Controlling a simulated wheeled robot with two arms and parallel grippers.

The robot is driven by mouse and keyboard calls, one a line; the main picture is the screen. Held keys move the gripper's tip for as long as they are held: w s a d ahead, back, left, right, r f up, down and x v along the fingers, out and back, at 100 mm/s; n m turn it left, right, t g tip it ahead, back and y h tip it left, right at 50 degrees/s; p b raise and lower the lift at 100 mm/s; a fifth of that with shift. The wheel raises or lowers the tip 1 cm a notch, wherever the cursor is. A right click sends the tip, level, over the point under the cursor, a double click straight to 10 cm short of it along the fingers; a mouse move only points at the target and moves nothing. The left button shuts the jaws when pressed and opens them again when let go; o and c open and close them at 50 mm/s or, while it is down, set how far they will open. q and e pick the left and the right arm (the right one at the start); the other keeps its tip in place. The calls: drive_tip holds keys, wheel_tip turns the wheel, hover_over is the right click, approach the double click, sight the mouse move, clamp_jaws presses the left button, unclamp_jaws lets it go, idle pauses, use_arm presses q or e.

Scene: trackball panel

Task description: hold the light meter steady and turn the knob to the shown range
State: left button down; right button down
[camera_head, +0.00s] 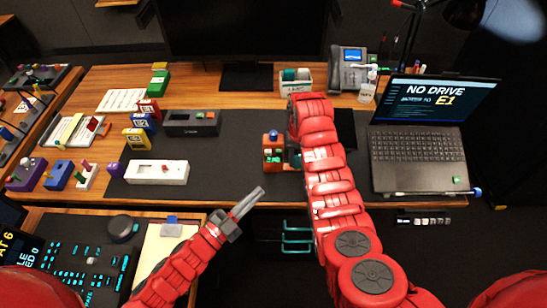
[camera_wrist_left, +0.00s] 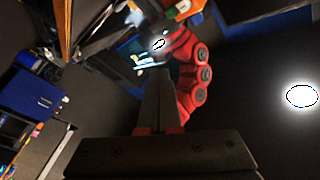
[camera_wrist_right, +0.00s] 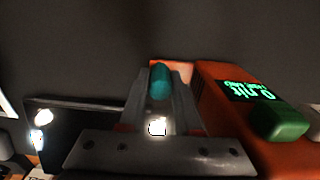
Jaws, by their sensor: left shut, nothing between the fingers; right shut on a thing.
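An orange device (camera_head: 273,158) with green parts and a blue top stands at the desk's front middle; I take it for the light meter. The right wrist view shows an orange body (camera_wrist_right: 215,95) with a green-lit display (camera_wrist_right: 248,90), seen turned around and hard to read, and a green button (camera_wrist_right: 280,120). My right gripper (camera_wrist_right: 160,78) is shut on a teal knob-like piece (camera_wrist_right: 160,85) beside this body. In the head view my right arm partly hides that grip. My left gripper (camera_head: 261,191) is shut and empty, apart from the device at its lower left.
A laptop (camera_head: 418,158) reading "NO DRIVE E1" sits right. A white box (camera_head: 157,172), a dark box (camera_head: 192,123) and coloured blocks (camera_head: 137,140) stand left. A clipboard (camera_head: 160,245) and button panel (camera_head: 85,265) lie lower left. The dark mat between the white box and the device is clear.

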idle(0.4)
use_arm(q)
drive_tip(key=c, duration=1.4)
unclamp_jaws()
drive_tip(key=o, duration=0.5)
drive_tip(key=w+a+n+t+y, duration=0.1)
drive_tip(key=w+a+y, duration=0.1)
drive_tip(key=w+a+r+n+t+y, duration=0.1)
drive_tip(key=w+a+n+t+y, duration=0.1)
drive_tip(key=a, duration=0.1)
drive_tip(key=w+a+n+t+y, duration=0.1)
drive_tip(key=w+a+n, duration=0.1)
drive_tip(key=a, duration=0.1)
drive_tip(key=shift+w+a+r+y, duration=0.15)
drive_tip(key=shift+w+r+y, duration=0.15)
drive_tip(key=shift+y, duration=0.1)
drive_tip(key=w+a+n+y, duration=0.7)
drive_tip(key=a, duration=0.3)
drive_tip(key=m+g+h, duration=0.5)
drive_tip(key=h, duration=0.7)
approach(270, 137)
drive_tip(key=x, duration=0.9)
drive_tip(key=shift+w+d, duration=0.1)
drive_tip(key=shift+d, duration=0.2)
